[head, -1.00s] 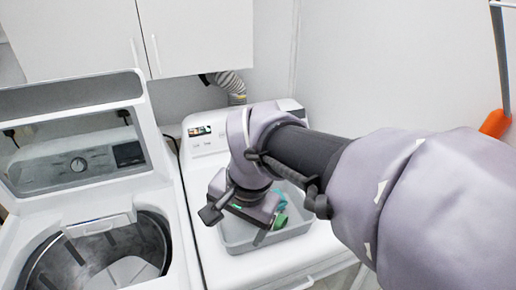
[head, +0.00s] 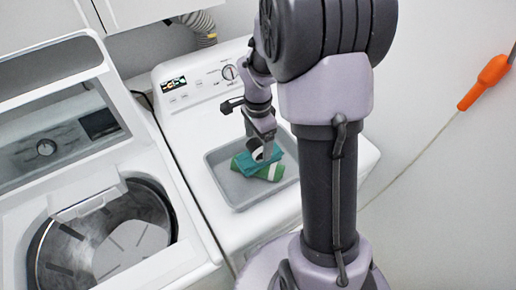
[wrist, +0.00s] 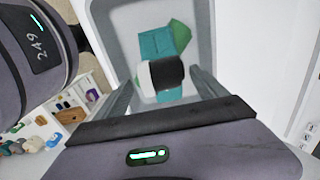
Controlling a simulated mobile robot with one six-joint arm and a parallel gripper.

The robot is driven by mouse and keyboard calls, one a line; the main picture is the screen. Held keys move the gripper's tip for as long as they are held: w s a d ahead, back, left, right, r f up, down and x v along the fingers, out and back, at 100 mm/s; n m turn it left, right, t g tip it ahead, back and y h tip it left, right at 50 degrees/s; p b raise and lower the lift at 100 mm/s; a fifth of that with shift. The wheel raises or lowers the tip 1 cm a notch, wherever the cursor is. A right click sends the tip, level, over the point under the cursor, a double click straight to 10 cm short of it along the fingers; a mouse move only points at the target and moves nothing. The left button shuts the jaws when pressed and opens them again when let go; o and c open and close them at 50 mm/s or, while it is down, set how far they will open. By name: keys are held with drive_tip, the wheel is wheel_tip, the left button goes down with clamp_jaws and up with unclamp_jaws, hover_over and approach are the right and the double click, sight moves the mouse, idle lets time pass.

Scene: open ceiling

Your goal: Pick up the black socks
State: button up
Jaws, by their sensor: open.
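A small rolled black and white bundle, likely the black socks (wrist: 167,74), lies in the grey bin (wrist: 104,40). It rests by teal cloth and a green cloth (wrist: 180,36) in the wrist view. My gripper (wrist: 162,84) is open, with one finger on each side of the bundle and nothing held. The black bundle is mostly hidden there by the gripper.
The bin stands on a white machine (head: 187,130) with a control panel, and its walls rise around the gripper. An open top-loading washer (head: 150,150) is at left. An orange-handled cord (head: 485,80) hangs along the right wall.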

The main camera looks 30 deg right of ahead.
sight(258, 143)
drive_tip(key=f, duration=0.3)
drive_tip(key=shift+w+d+f, duration=0.1)
drive_tip(key=shift+w+f, duration=0.1)
drive_tip(key=shift+w, duration=0.1)
drive_tip(key=shift+s, duration=0.1)
drive_tip(key=shift+r, duration=0.1)
drive_tip(key=shift+c, duration=0.4)
drive_tip(key=c, duration=1.6)
drive_tip(key=shift+s+r, duration=0.1)
drive_tip(key=shift+r, duration=1.8)
drive_tip(key=s, duration=0.5)
drive_tip(key=s+a, duration=0.1)
drive_tip(key=s, duration=0.4)
drive_tip(key=s+r, duration=0.1)
drive_tip(key=s, duration=0.4)
drive_tip(key=shift+s+a+r, duration=0.1)
drive_tip(key=shift+s+a, duration=0.1)
drive_tip(key=shift+s, duration=0.15)
